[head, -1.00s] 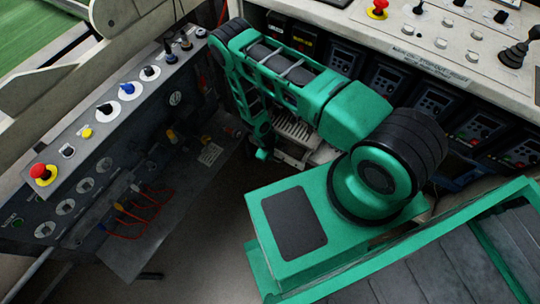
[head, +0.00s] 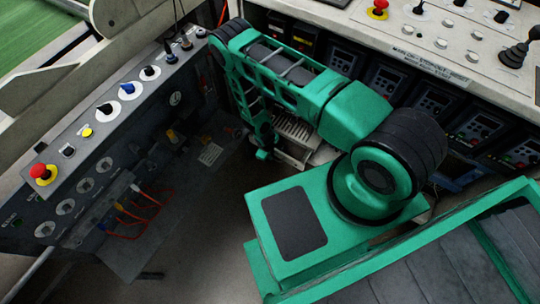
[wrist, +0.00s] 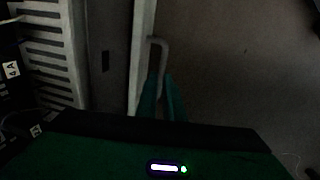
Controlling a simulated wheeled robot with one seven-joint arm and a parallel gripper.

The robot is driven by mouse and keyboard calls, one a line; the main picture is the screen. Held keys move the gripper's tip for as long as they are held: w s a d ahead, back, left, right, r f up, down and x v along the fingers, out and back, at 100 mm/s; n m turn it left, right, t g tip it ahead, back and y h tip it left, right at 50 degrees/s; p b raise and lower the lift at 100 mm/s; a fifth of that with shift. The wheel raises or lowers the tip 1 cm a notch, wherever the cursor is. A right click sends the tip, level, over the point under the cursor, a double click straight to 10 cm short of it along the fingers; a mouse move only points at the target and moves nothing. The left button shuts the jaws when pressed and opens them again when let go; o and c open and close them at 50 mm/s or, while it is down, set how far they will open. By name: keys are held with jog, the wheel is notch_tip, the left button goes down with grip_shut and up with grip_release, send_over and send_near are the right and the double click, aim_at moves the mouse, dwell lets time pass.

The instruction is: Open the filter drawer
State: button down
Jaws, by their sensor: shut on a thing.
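The filter drawer shows in the wrist view as a pale, narrow front edge (wrist: 141,50) with a thin bent grey handle (wrist: 157,44) on its right side. My gripper (wrist: 162,78) has its two teal fingers close together around the lower part of this handle, shut on it. In the head view my gripper (head: 262,154) is low beside a pale slotted unit (head: 293,128), partly behind my arm. The handle is too small and hidden to make out there. I cannot tell how far the drawer stands out.
A grey control panel (head: 97,131) with knobs and a red stop button stands on the left, with orange cables (head: 133,214) below it. A cream console (head: 450,65) with several dark drive units (head: 433,103) runs along the right. Dark floor (head: 205,235) lies open between.

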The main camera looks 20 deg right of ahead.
dwell(0.4)
jog(key=shift+s+a, duration=0.55)
jog(key=shift+a, duration=0.15)
jog(key=c, duration=2.2)
grip_release()
jog(key=shift+r, duration=0.1)
jog(key=r, duration=0.3)
jog(key=a+r, duration=0.1)
jog(key=r, duration=0.3)
jog(key=s+r, duration=0.1)
jog(key=r, duration=0.2)
jog(key=shift+a+r, duration=0.15)
jog(key=shift+a, duration=0.15)
